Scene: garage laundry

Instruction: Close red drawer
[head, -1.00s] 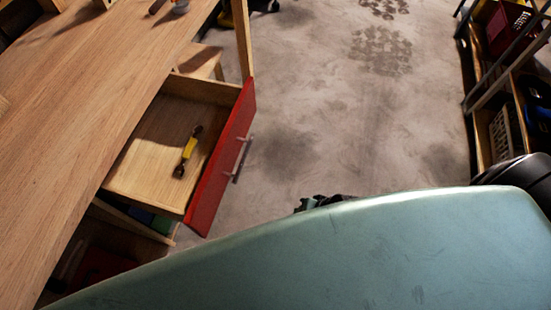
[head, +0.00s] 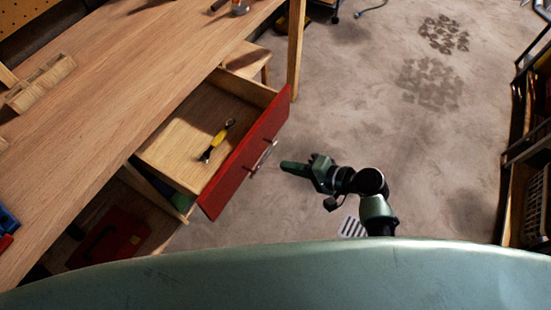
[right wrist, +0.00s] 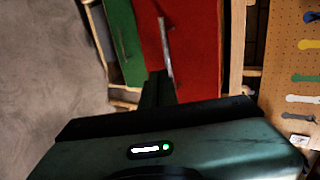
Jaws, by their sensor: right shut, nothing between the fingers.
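The red drawer (head: 243,160) stands pulled out from under the wooden workbench. Its wooden inside shows, with a yellow and black tool (head: 218,140) lying in it. A metal bar handle (head: 263,156) is on the red front. My right gripper (head: 284,165) is shut and empty, a short way in front of the handle, apart from it in the head view. In the right wrist view the red front (right wrist: 193,55) and handle (right wrist: 165,45) lie just beyond my gripper (right wrist: 157,78). My left gripper is not in view.
The workbench top (head: 130,70) overhangs the drawer. A green drawer front (right wrist: 124,40) is beside the red one in the wrist view. A red case (head: 110,238) sits below the bench. A shelf (head: 525,180) stands at the right. The floor between is clear.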

